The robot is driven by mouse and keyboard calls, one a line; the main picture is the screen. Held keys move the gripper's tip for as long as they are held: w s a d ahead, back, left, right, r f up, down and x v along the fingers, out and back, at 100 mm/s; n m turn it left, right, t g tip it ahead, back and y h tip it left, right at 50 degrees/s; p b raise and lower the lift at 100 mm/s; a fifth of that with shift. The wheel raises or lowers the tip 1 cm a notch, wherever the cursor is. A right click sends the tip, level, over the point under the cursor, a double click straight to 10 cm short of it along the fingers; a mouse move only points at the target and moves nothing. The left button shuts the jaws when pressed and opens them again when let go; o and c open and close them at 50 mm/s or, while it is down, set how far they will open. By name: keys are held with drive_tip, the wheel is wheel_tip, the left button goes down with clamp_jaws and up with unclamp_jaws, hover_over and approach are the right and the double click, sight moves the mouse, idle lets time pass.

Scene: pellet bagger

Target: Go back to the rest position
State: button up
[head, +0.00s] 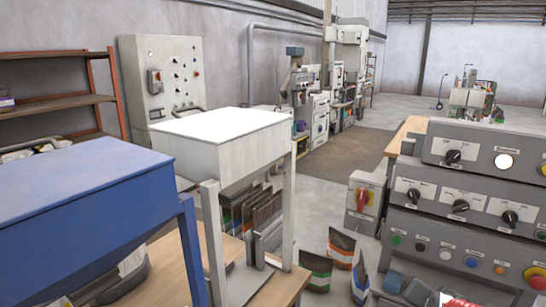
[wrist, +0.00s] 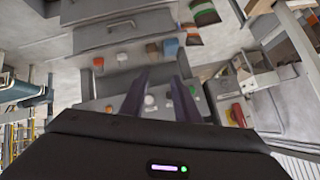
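My gripper (wrist: 160,85) shows in the wrist view as two dark fingers. They stand apart with nothing held between them. Behind them is a grey control panel with knobs and coloured buttons (wrist: 150,102); the distance from the fingertips to it is hard to tell. My gripper does not show in the head view.
In the head view, stacked grey control boxes (head: 480,200) stand at the right. A blue hopper (head: 80,200) and a white hopper (head: 225,140) are at the left. Bags (head: 341,247) are at the front centre. Open floor (head: 345,155) lies behind.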

drive_tip(key=s+a+r+n+g+y, duration=0.1)
drive_tip(key=s+a+n, duration=0.4)
drive_tip(key=a, duration=0.5)
drive_tip(key=s+a+r+n+g+y, duration=0.2)
drive_tip(key=s+a+r+n, duration=0.3)
drive_tip(key=s+a, duration=0.5)
drive_tip(key=shift+s+a+r+y, duration=0.15)
drive_tip(key=shift+a+y, duration=0.45)
drive_tip(key=shift+a, duration=0.05)
